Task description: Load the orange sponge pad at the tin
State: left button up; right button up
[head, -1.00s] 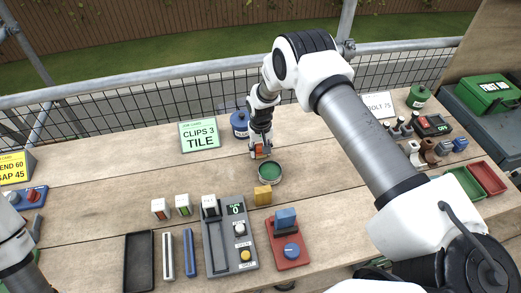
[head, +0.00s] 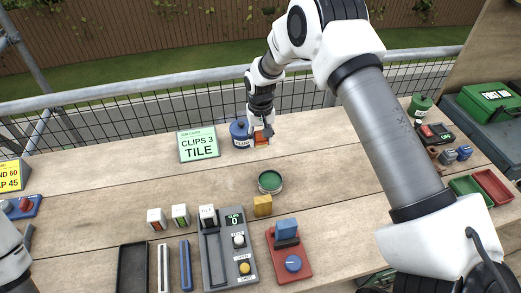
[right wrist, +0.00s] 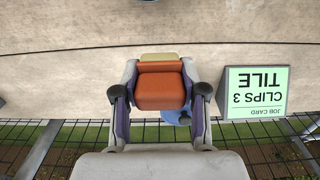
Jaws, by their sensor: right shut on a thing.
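My right gripper (head: 261,140) is shut on the orange sponge pad (right wrist: 160,90), which has a pale yellowish strip along one edge. The pad also shows as a small orange patch in the head view (head: 261,138). The gripper holds it behind the open round tin (head: 270,182), apart from it. The tin has a green inside and stands on the table; only a sliver of its edge shows at the top of the right wrist view. My left arm shows at the lower left of the head view, but its gripper is out of frame.
A blue pot (head: 239,134) stands just left of the right gripper, beside the green job card (head: 198,145). A yellow block (head: 262,206), a grey control panel (head: 214,265) and a red switch unit (head: 288,260) are nearer.

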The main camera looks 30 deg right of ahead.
jog(key=o, duration=0.4)
jog(key=c, duration=0.3)
jog(key=shift+w, duration=0.2)
jog(key=s+p, duration=0.1)
jog(key=s, duration=0.2)
jog(key=s+a+p, duration=0.1)
jog(key=s+p, duration=0.1)
jog(key=s, duration=0.1)
jog(key=s+p, duration=0.1)
jog(key=s, duration=0.2)
jog(key=shift+s+a+f, duration=0.15)
jog(key=shift+s+f, duration=0.1)
jog(key=shift+f, duration=0.15)
notch_tip(320, 180, down, 6)
jog(key=b, duration=0.4)
jog(key=shift+w+r, duration=0.15)
jog(key=shift+r, duration=0.05)
